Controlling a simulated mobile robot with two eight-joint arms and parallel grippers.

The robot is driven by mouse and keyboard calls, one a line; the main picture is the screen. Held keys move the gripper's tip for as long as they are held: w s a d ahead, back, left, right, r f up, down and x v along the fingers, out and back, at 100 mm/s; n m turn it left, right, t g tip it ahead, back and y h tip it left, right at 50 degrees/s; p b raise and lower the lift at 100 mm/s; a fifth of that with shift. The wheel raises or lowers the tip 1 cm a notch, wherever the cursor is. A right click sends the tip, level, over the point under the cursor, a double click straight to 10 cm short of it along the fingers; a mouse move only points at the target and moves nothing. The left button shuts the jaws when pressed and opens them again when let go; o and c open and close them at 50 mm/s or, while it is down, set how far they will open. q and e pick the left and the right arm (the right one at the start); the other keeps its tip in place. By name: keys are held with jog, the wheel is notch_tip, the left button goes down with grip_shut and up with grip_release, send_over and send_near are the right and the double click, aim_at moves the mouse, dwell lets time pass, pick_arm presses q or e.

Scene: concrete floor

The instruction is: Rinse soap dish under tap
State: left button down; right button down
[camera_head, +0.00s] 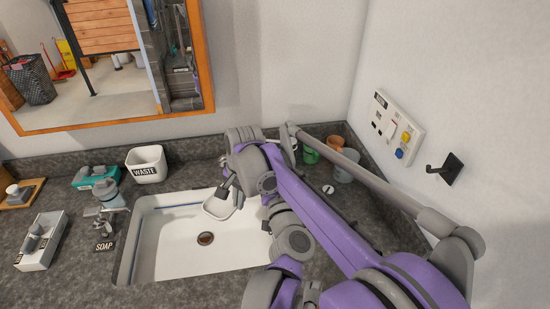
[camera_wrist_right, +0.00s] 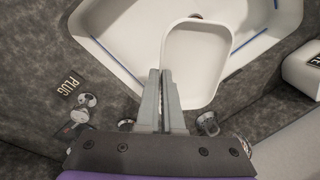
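The soap dish is a white, rounded, shallow tray (camera_wrist_right: 197,60). In the head view the dish (camera_head: 219,208) is tilted over the back of the white sink (camera_head: 190,245), above the basin floor. My right gripper (camera_wrist_right: 161,72) is shut on one rim of the dish; its grey fingers are close together there. In the head view the right gripper (camera_head: 226,188) is partly hidden by its own purple and grey arm. Chrome tap knobs (camera_wrist_right: 88,100) and (camera_wrist_right: 207,122) show beside the fingers; the tap spout is not clearly seen. No water shows. My left gripper is not in view.
A soap dispenser (camera_head: 107,192) and a white WASTE bin (camera_head: 147,165) stand left of the sink. Several cups, one green (camera_head: 310,154), stand behind my right arm. A black hook (camera_head: 445,168) sticks out from the right wall. The basin around the drain (camera_head: 205,238) is empty.

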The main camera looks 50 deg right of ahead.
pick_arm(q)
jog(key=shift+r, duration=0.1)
pick_arm(e)
jog(key=shift+r, duration=0.1)
